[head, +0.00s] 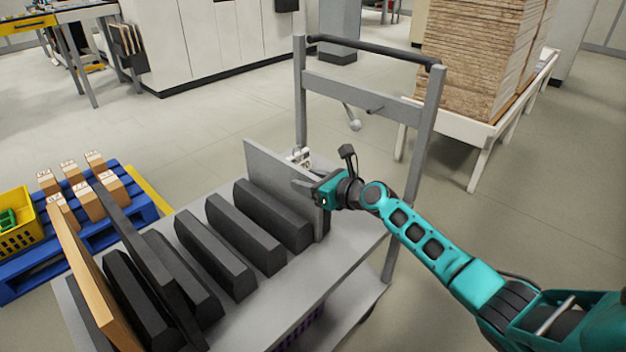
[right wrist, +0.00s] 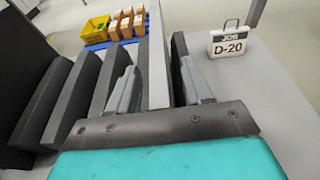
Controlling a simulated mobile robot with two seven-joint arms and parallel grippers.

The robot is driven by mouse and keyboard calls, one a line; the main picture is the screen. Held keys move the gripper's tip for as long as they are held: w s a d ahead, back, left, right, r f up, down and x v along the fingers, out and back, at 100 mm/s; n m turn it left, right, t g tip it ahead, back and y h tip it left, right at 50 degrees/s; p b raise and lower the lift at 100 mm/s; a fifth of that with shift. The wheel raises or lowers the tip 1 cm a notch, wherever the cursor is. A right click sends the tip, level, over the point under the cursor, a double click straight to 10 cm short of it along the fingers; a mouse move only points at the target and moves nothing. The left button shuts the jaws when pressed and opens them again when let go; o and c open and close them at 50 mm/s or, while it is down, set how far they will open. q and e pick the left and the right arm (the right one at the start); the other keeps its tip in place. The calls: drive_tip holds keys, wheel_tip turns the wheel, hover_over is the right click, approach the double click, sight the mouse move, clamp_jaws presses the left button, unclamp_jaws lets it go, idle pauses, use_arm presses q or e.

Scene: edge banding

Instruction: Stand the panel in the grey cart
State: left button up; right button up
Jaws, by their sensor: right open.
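A light grey panel (head: 270,165) stands upright on edge in the grey cart (head: 290,325), next to the rightmost visible black divider block (head: 272,215). It also shows in the right wrist view (right wrist: 158,65), with dark blocks beside it. My right gripper (head: 308,188) is at the panel's upper near part. In the right wrist view my right gripper (right wrist: 158,92) is open, with one finger on either side of the panel. Whether a finger touches it I cannot tell. The panel's lower edge is hidden. My left gripper is out of view.
A wooden panel (head: 88,265) and a dark panel (head: 135,240) stand at the cart's left. A JOB D-20 sign (right wrist: 228,42) stands on the cart. The cart's handle frame (head: 370,90) rises behind. A blue pallet (head: 110,225) holds several boxes at left.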

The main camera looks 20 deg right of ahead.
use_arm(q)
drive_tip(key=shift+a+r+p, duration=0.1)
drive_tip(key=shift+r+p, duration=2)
use_arm(e)
drive_tip(key=v, duration=1.3)
drive_tip(key=shift+r, duration=0.15)
